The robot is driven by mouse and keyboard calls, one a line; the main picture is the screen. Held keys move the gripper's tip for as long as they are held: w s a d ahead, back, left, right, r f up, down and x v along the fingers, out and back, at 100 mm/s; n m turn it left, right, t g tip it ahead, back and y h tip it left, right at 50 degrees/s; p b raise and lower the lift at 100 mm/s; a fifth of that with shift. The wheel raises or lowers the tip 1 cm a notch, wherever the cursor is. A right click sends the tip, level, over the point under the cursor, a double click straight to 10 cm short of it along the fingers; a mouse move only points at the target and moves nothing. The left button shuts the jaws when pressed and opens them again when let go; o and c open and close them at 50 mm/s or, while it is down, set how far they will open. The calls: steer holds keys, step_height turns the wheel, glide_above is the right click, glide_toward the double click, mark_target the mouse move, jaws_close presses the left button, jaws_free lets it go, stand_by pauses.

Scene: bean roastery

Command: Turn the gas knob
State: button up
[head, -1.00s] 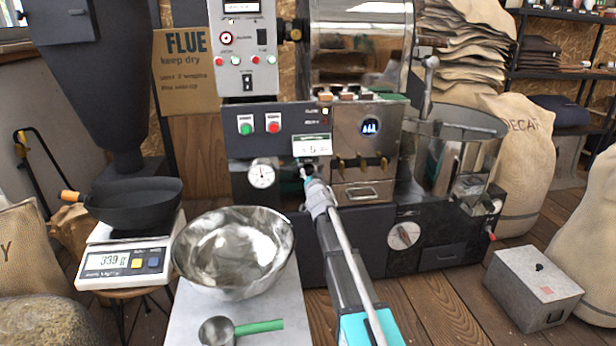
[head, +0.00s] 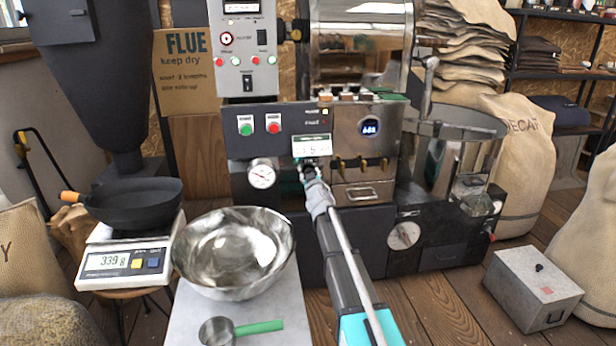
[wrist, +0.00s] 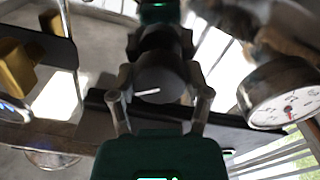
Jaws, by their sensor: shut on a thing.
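The gas knob (wrist: 160,82) is a dark round knob with a short white line on its face. In the wrist view it sits between the two fingers of my gripper (wrist: 160,98), which is shut on it from both sides. The white line lies nearly level, tilted slightly. In the head view my gripper (head: 311,172) reaches the front of the roaster (head: 365,150), below a small lit display (head: 312,145). The gripper hides most of the knob there.
A round dial gauge (head: 262,174) is left of my gripper; a gauge (wrist: 290,95) is close on the right in the wrist view. Brass handles (head: 363,164) sit to the right. A steel bowl (head: 272,278) stands in front at the left.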

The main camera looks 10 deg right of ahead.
steer(key=shift+w+n, duration=0.1)
steer(key=shift+n, duration=0.3)
steer(key=o, duration=1.2)
steer(key=shift+r, duration=0.1)
steer(key=shift+c, duration=0.2)
steer(key=shift+s, duration=0.2)
steer(key=s, duration=1.1)
steer(key=shift+s, duration=0.4)
steer(key=shift+d, duration=0.1)
